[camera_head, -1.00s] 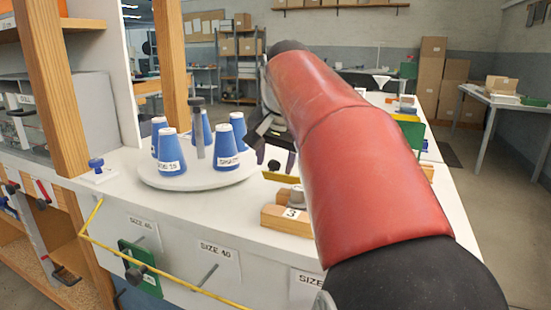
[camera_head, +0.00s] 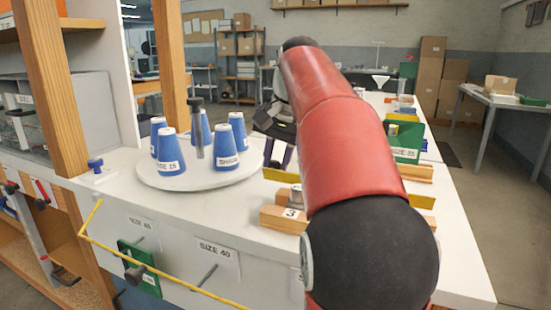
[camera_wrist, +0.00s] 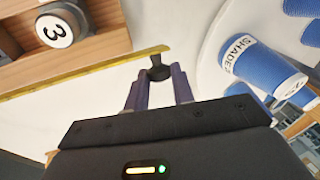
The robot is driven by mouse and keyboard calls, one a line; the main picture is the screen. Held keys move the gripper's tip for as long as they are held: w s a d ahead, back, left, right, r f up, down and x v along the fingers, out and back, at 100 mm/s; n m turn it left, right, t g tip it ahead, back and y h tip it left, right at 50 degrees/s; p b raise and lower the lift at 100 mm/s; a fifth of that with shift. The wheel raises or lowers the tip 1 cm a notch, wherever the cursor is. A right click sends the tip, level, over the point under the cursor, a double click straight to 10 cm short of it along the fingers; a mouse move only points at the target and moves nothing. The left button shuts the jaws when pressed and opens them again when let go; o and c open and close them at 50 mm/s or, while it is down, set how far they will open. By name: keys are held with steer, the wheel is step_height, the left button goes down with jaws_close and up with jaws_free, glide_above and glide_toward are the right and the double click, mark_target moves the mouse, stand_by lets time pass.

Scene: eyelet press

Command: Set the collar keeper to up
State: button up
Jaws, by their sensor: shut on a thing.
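My gripper (camera_wrist: 159,88) points down over the white bench, between the round turntable and the wooden block marked 3. In the wrist view its two purple-grey fingers are closed on a small dark knob (camera_wrist: 158,67), which shows at their tips. The knob is probably the collar keeper; no label or up mark on it is readable. In the head view my gripper (camera_head: 278,158) is small and partly behind my red arm, and the knob cannot be made out there.
Blue cones (camera_head: 226,148) and a dark-topped post (camera_head: 198,130) stand on the white turntable (camera_head: 170,182) at left. The wooden block marked 3 (camera_head: 285,218) and a yellow strip (camera_wrist: 85,70) lie close to my gripper. A green SIZE 35 block (camera_head: 405,142) stands at right.

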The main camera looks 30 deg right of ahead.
steer(key=shift+w+d+f+m+g+y, duration=0.15)
steer(key=shift+w+d+f+g+y, duration=0.15)
steer(key=shift+g+y, duration=0.45)
steer(key=shift+w+d+f+m+g+y, duration=0.15)
steer(key=shift+d+f+g+y, duration=0.15)
steer(key=shift+g+y, duration=0.45)
steer(key=shift+y, duration=0.3)
steer(key=o, duration=1)
